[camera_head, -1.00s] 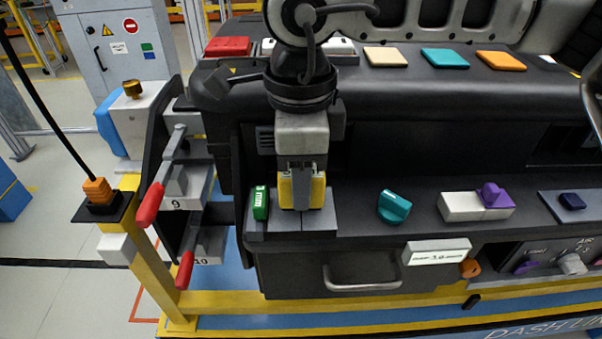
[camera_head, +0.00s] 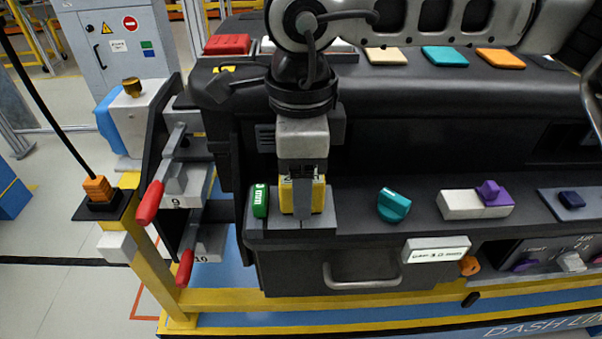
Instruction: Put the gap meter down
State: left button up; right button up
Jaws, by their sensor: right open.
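The gap meter (camera_head: 288,198), a yellow block with a dark label on top, stands upright on the left part of the dashboard's lower ledge, at a grey pad (camera_head: 322,222). My right gripper (camera_head: 302,200) comes down over it from above. Its jaws are open, with one grey finger in front of the yellow body and hiding part of it. The meter's underside meets the pad closely, but the exact contact is hard to see. My left gripper is not in view.
A green block marked in mm (camera_head: 260,201) stands close left of the meter. A teal knob (camera_head: 393,205) and a white block with a purple knob (camera_head: 476,203) lie to the right. Red-handled clamps (camera_head: 149,203) stick out at left. A small white display (camera_head: 437,249) hangs below the ledge.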

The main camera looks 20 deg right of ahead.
notch_tip(320, 180, up, 12)
jog(key=shift+b, duration=0.3)
jog(key=shift+f, duration=0.1)
